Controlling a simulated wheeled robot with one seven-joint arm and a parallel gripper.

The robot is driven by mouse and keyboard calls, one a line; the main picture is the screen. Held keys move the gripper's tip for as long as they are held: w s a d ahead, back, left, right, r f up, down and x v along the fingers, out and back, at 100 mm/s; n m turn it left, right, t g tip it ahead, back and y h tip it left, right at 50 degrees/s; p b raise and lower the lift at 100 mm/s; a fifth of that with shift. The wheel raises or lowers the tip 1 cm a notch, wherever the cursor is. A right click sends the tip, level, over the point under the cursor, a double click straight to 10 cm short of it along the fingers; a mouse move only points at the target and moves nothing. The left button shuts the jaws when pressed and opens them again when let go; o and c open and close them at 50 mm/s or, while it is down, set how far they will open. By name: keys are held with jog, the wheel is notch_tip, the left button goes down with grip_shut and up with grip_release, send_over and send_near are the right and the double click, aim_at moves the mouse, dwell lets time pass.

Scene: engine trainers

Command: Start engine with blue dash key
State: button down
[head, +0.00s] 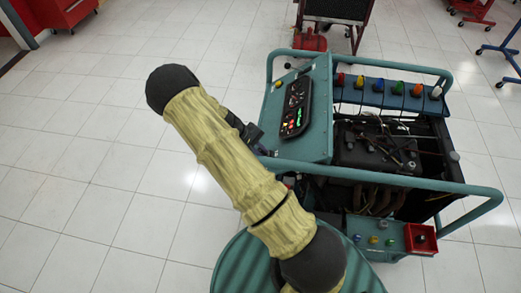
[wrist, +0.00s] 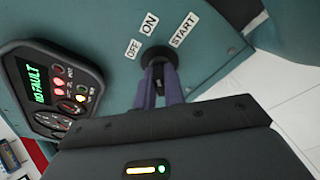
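The teal engine trainer (head: 310,135) stands right of centre in the head view, and its dash panel (head: 296,107) is lit. In the wrist view the dark round key switch (wrist: 158,54) is on the teal panel, with OFF, ON and START labels above it. My gripper (wrist: 161,72) reaches it with two purple-blue fingers, close together on the dark key (wrist: 159,73) between them. The fingers hide most of the key, so its colour and exact angle cannot be told. In the head view my gripper is mostly hidden behind my arm.
The gauge cluster (wrist: 55,92) shows green "NO FAULT" text and lit red lamps. Teal rails surround the engine (head: 375,145). Coloured knobs line the back, and a red box (head: 420,238) sits at the front right. The tiled floor at left is clear.

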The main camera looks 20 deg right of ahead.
jog(key=shift+n, duration=0.3)
jog(key=n, duration=0.3)
jog(key=shift+d+r+y+p, duration=0.1)
jog(key=shift+y+p, duration=0.2)
jog(key=shift+p, duration=0.05)
jog(key=shift+w+n+g+p, duration=0.2)
jog(key=shift+n+g+p, duration=0.3)
jog(key=shift+n, duration=1.9)
jog(key=c, duration=1.5)
grip_release()
jog(key=b+v, duration=0.1)
jog(key=v, duration=0.4)
jog(key=b+v, duration=0.1)
jog(key=v, duration=0.5)
jog(key=b+v, duration=0.2)
jog(key=v, duration=0.4)
jog(key=shift+d+r, duration=0.25)
jog(key=shift+r, duration=0.05)
